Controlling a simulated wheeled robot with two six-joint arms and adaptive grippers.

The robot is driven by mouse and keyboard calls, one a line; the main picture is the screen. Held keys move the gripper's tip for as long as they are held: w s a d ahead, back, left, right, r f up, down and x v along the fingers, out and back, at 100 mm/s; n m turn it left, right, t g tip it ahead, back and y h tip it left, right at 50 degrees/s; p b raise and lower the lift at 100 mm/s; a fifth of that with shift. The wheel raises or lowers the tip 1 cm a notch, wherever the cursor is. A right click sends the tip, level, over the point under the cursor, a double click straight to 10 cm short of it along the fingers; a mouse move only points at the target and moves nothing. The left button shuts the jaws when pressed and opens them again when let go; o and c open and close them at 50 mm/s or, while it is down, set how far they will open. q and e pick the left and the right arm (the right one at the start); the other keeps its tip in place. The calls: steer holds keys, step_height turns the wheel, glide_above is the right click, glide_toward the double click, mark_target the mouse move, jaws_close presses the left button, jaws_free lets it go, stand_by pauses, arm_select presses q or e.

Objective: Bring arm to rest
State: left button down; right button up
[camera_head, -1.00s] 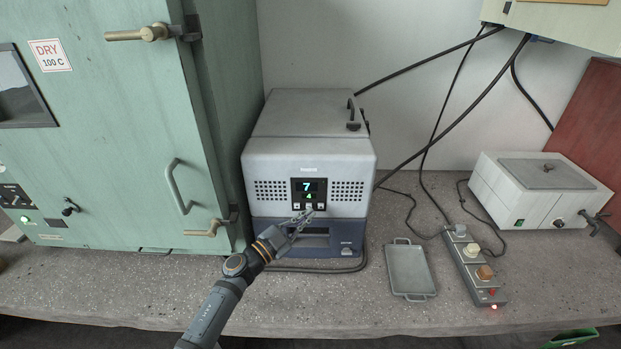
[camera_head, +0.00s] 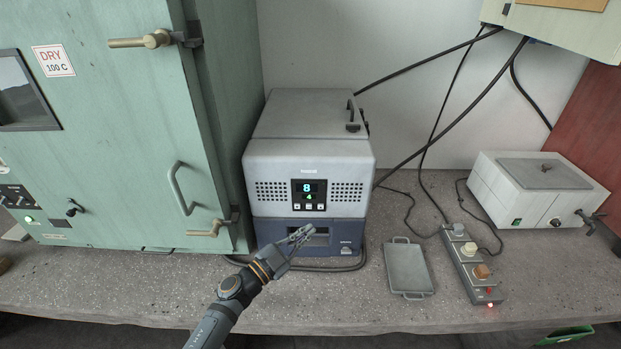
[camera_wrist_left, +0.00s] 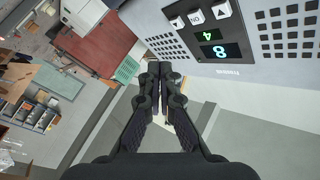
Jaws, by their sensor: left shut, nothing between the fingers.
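My left gripper (camera_head: 304,233) is shut and empty. In the head view it is in front of the lower dark blue part of a grey bench machine (camera_head: 262,178), apart from the buttons. The machine's display (camera_head: 309,190) reads 8 above 4, with small buttons below it. In the left wrist view my left gripper (camera_wrist_left: 160,70) shows with its fingers together, and the display (camera_wrist_left: 220,50) appears turned upside down at the upper right. My right gripper is not in view.
A large green oven (camera_head: 110,150) stands at the left. A metal tray (camera_head: 408,268), a power strip (camera_head: 472,262) with plugs and a white box-shaped bath (camera_head: 535,190) are at the right. Cables run behind. The bench front (camera_head: 350,315) is clear right of my arm.

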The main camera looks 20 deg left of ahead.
arm_select(q)
steer(key=s+a+f+n+g+y, duration=0.2)
steer(key=a+n+y, duration=0.4)
steer(key=y, duration=0.1)
steer(key=s+a+f+n+g+y, duration=0.1)
steer(key=s+a+n+y, duration=0.2)
steer(key=a+n+y, duration=0.35)
steer(key=s+d+f+g+h, duration=0.1)
steer(key=s+d+f+g, duration=0.15)
steer(key=s, duration=0.35)
steer(key=s+d+f+g+h, duration=0.1)
steer(key=s+f+g, duration=0.1)
steer(key=s+g, duration=0.3)
steer(key=s+d+f+g+h, duration=0.1)
steer(key=s+d+f+g, duration=0.15)
steer(key=s, duration=0.45)
steer(key=s+a+f+g, duration=0.1)
steer(key=a+f, duration=0.1)
steer(key=f, duration=1)
steer(key=s+a+f+g, duration=0.1)
steer(key=f, duration=1.1)
steer(key=s+a+f+g, duration=0.1)
steer(key=s+f, duration=1.8)
steer(key=shift+s+a, duration=0.2)
steer(key=shift+a, duration=0.1)
